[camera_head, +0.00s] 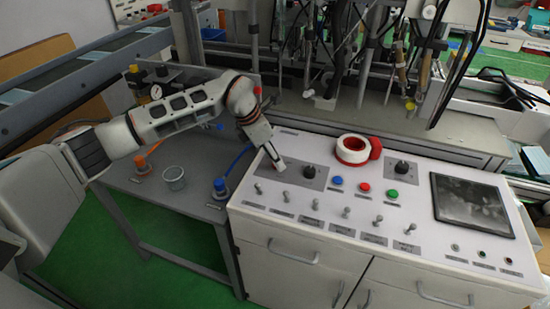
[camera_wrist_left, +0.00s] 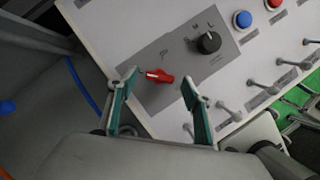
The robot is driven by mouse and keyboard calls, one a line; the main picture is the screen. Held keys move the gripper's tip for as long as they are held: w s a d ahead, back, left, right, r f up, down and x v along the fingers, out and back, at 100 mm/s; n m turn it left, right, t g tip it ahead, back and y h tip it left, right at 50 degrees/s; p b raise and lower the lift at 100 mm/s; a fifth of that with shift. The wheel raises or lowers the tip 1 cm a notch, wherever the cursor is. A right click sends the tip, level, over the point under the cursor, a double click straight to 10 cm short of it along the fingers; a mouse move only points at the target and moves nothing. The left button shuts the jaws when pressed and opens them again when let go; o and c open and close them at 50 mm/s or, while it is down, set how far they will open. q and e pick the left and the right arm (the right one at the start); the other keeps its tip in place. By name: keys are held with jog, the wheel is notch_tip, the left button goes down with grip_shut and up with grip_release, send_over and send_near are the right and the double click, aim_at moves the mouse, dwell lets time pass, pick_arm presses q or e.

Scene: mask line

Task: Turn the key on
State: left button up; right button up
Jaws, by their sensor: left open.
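The key (camera_wrist_left: 160,76) is a small red piece on a grey plate of the white control panel. In the left wrist view it shows between and just beyond the two green-padded fingers of my left gripper (camera_wrist_left: 160,84), with a gap on each side. My left gripper is open and holds nothing. In the head view my left gripper (camera_head: 276,160) is over the left part of the panel (camera_head: 320,228) and hides most of the key area. My right gripper is not in view.
A black rotary knob (camera_wrist_left: 208,42) is right of the key. Blue (camera_head: 337,181), red (camera_head: 364,187) and green (camera_head: 391,195) buttons, a row of toggle switches and a dark screen (camera_head: 470,205) are on the panel. A red and white tape roll (camera_head: 353,149) lies at the back.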

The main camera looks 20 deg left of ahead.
pick_arm(q)
jog(key=shift+w+d+f, duration=0.15)
jog(key=shift+d+f, duration=0.05)
jog(key=shift+f, duration=0.4)
jog(key=c, duration=1.1)
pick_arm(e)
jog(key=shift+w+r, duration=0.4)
